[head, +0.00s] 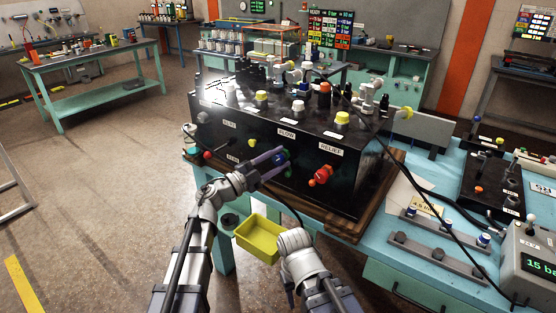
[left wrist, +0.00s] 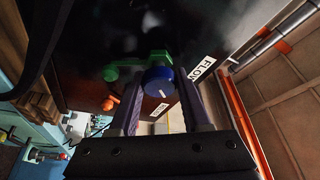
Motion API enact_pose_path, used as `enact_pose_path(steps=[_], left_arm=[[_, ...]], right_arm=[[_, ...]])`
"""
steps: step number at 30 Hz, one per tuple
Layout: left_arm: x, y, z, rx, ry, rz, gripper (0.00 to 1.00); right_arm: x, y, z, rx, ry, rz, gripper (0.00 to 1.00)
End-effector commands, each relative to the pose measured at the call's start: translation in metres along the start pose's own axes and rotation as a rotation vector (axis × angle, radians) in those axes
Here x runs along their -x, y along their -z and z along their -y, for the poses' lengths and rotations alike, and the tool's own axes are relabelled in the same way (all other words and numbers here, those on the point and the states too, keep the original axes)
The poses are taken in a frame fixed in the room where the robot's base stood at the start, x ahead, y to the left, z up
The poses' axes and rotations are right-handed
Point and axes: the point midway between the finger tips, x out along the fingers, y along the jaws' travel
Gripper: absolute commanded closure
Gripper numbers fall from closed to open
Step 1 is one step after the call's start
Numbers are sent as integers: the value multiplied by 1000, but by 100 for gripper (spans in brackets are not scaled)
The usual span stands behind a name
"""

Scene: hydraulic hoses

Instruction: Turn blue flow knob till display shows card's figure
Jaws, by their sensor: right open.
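The blue flow knob (head: 281,156) is on the front of the black box, below the FLOW label (head: 287,134). It also shows in the left wrist view (left wrist: 157,82), with a green part behind it. My left gripper (head: 272,163) has its purple fingers apart on either side of the knob, with a small gap visible on the right side. My right gripper (head: 288,284) is low in the head view, away from the box, and its fingers are hardly visible. A card (head: 425,205) seems to read 4.5, its unit unclear. The display (head: 541,263) shows 15 ba, cut by the frame edge.
A red knob (head: 320,175) is right of the blue one, below the RELIEF label. A yellow tray (head: 258,238) is below the box front. Black hoses cross the blue table at the right. Open floor lies to the left.

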Motion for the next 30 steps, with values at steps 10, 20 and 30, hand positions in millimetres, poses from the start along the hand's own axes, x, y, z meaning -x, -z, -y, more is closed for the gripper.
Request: enact_pose_path(steps=[10, 20, 30], left_arm=[[0, 0, 0, 0, -1, 0, 24], [23, 0, -2, -2, -1, 2, 24], [71, 0, -1, -1, -1, 2, 24]], right_arm=[[0, 0, 0, 0, 0, 0, 50], [-6, 0, 0, 0, 0, 0, 50], [-14, 1, 1, 0, 0, 0, 50]])
